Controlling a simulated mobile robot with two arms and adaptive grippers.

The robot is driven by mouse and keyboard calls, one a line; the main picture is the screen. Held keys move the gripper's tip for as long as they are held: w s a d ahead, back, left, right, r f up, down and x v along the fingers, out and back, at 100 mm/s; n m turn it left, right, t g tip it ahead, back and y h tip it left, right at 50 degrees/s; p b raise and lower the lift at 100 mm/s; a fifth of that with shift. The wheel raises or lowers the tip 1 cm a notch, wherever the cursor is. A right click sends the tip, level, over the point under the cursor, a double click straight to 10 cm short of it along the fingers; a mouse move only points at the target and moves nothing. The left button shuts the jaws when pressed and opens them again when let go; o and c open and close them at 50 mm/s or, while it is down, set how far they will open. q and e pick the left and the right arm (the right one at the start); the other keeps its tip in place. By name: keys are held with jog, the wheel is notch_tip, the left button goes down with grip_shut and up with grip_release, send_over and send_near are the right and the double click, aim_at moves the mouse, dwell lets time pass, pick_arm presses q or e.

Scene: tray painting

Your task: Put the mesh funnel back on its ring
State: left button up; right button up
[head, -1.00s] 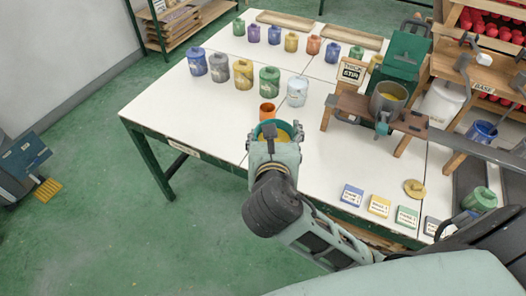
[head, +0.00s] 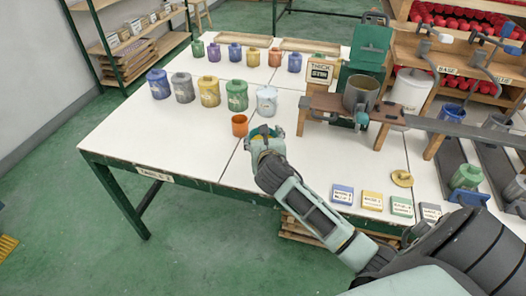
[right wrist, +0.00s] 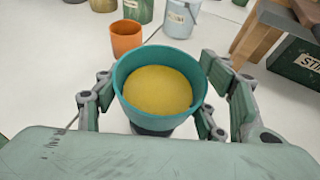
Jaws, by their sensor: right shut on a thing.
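My right gripper (right wrist: 165,105) is shut on a teal cup (right wrist: 122,72) with yellow paint inside. A small yellow round piece (head: 402,178) lies on the table at the right. It may be the mesh funnel, but it is too small to tell. I cannot make out an empty ring. A grey pot (head: 361,92) with a spout sits in a wooden stand (head: 326,103). My left gripper is not in view.
An orange cup (head: 239,125) stands just left of the held cup, with a pale blue pail (head: 267,101) behind. Several paint jars line the back left. Coloured cards (head: 372,201) lie along the front right. The white table's (head: 170,135) left front is clear.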

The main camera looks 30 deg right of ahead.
jog(key=shift+f+b, duration=0.3)
jog(key=shift+f, duration=1.6)
jog(key=shift+f, duration=0.15)
jog(key=o, duration=1.2)
jog(key=shift+c, duration=0.2)
jog(key=shift+s+a+r, duration=0.1)
jog(key=shift+s+r, duration=0.05)
jog(key=shift+r, duration=0.05)
jog(key=v, duration=1.1)
jog(key=shift+s+a+p, duration=0.2)
jog(key=shift+s+p, duration=0.05)
jog(key=shift+p, duration=0.2)
